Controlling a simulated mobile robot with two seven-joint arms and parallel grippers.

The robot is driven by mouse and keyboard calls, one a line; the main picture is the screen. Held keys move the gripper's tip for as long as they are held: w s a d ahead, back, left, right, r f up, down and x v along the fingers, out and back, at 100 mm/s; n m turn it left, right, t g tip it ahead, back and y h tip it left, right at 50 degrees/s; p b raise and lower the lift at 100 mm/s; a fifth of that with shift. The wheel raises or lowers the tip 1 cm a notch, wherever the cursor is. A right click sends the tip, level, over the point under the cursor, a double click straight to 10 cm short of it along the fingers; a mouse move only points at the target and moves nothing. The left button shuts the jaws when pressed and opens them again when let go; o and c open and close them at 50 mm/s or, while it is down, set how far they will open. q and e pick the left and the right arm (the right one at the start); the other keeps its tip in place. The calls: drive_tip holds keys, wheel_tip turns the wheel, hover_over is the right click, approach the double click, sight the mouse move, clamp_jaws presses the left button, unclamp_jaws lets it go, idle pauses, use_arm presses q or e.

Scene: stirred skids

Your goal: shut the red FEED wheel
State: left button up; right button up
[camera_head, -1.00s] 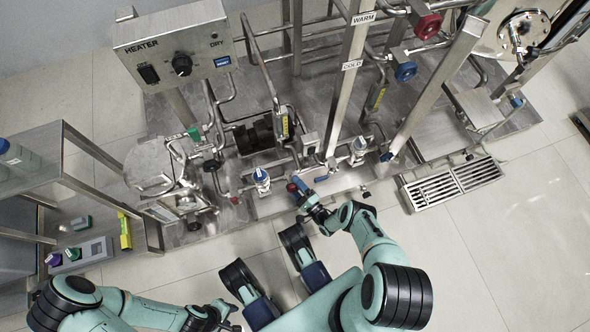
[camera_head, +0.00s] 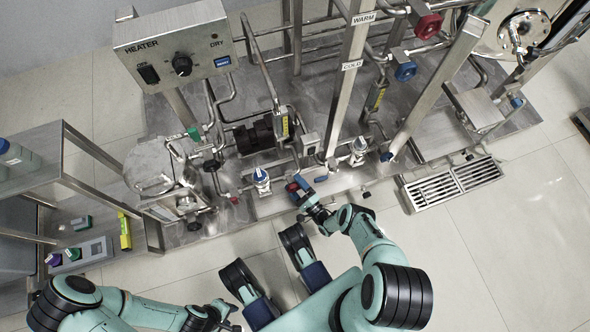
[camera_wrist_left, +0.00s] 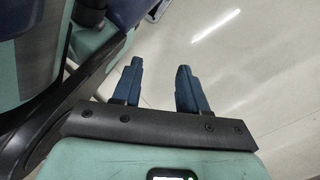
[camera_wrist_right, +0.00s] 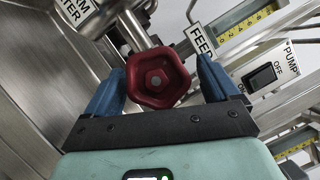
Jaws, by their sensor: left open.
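The red FEED wheel (camera_wrist_right: 158,78) is a small lobed knob with a grey centre. In the right wrist view it sits between the two blue fingers of my right gripper (camera_wrist_right: 159,68). The fingers stand on either side of it, with a gap at the right finger; contact at the left one is unclear. A FEED label (camera_wrist_right: 202,40) is just behind it. In the head view the red wheel (camera_head: 291,187) is partly hidden by my right gripper (camera_head: 298,184), low on the skid. My left gripper (camera_wrist_left: 158,85) is open and empty over the floor, at the bottom of the head view (camera_head: 228,314).
A PUMP switch box (camera_wrist_right: 265,75) and a yellow level scale (camera_wrist_right: 237,28) are close by the wheel. Pipes and white-bodied valves (camera_head: 261,181) flank it. A bench (camera_head: 95,247) stands at the left. The floor (camera_head: 500,240) at the right is clear.

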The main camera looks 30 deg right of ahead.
drive_tip(key=s, duration=0.2)
drive_tip(key=s+f, duration=0.1)
drive_tip(key=s, duration=0.2)
drive_tip(key=s+d+p, duration=0.1)
drive_tip(key=s, duration=0.1)
drive_tip(key=shift+s+f, duration=0.15)
drive_tip(key=shift+s, duration=0.1)
use_arm(q)
drive_tip(key=shift+w+r+b, duration=0.1)
drive_tip(key=shift+w+b, duration=0.1)
drive_tip(key=shift+b, duration=0.2)
use_arm(e)
drive_tip(key=shift+s+d+f, duration=0.1)
drive_tip(key=shift+s+f, duration=0.05)
drive_tip(key=shift+s, duration=0.8)
drive_tip(key=shift+s+d+f, duration=0.1)
drive_tip(key=shift+s, duration=0.8)
drive_tip(key=shift+s+d+f, duration=0.1)
drive_tip(key=shift+s+f, duration=0.05)
drive_tip(key=shift+s, duration=0.8)
